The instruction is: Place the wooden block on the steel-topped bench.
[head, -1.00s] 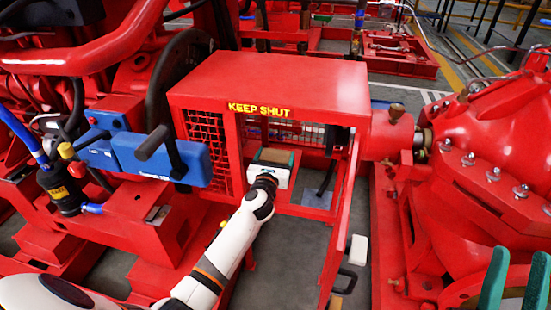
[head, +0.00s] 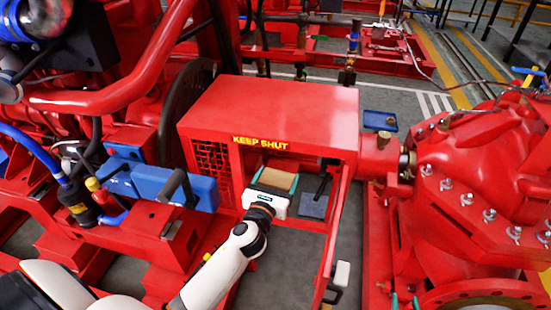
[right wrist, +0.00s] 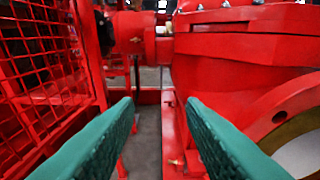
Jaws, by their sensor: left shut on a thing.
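The wooden block (head: 277,180) is a tan slab in the head view, at the open front of the red guard box marked KEEP SHUT. My left gripper (head: 277,187) is shut on it, with green fingers along its sides. I cannot tell whether the block touches anything beneath it. My right gripper (right wrist: 160,108) is open and empty in the right wrist view, facing a gap between red mesh and a red casing. Its green tips also show at the bottom of the head view (head: 404,302). I see no steel-topped bench in these frames.
The red guard box (head: 270,105) stands around my left gripper, its red door (head: 336,235) open at the right. A dark square plate (head: 313,206) lies inside. Blue parts (head: 165,188) are at the left, and a red pump casing (head: 470,200) is at the right.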

